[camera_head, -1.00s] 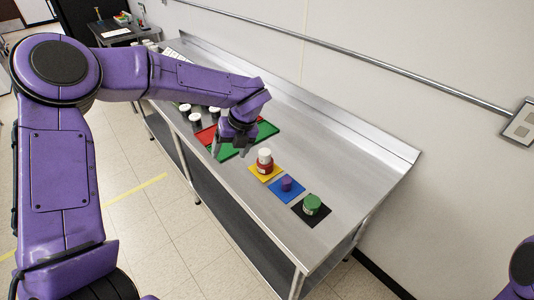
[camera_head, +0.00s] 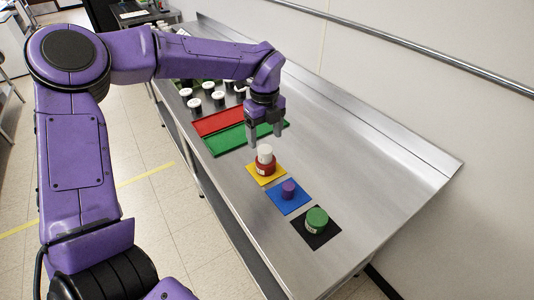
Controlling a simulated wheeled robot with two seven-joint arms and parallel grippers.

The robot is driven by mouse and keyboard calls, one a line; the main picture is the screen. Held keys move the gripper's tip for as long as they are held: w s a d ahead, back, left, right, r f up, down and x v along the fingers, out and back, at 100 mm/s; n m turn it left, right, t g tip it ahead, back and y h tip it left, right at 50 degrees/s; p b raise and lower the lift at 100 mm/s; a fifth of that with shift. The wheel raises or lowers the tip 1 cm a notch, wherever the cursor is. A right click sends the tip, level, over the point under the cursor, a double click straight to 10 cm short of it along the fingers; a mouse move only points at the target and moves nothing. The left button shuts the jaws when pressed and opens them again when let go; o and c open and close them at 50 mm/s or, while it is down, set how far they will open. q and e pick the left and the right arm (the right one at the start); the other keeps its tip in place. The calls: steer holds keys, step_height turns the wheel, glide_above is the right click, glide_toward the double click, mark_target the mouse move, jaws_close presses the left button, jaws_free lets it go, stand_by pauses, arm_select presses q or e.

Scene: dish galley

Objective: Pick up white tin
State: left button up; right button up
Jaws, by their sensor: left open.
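The white tin (camera_head: 265,153) is a small white cylinder standing upright on top of a red tin (camera_head: 265,166). The red tin stands on a yellow mat (camera_head: 252,171) on the steel counter. My left gripper (camera_head: 267,139) points down with its two fingers apart and empty. It is just behind and above the white tin in the picture; I cannot tell the exact gap between them. The white tin shows whole. My right gripper is out of view.
Nearer on the counter (camera_head: 350,190) are a purple tin (camera_head: 289,189) on a blue mat and a green-lidded tin (camera_head: 317,221) on a black mat. Green (camera_head: 224,140) and red (camera_head: 212,123) trays and several white-lidded jars (camera_head: 195,103) lie behind. The right side is clear.

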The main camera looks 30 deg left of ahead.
mark_target(265, 149)
arm_select(q)
step_height(265, 149, down, 6)
steer(key=shift+s+r+p, duration=0.1)
steer(key=shift+p, duration=1.1)
steer(key=shift+f, duration=0.25)
steer(key=c, duration=1.2)
steer(key=shift+r, duration=0.2)
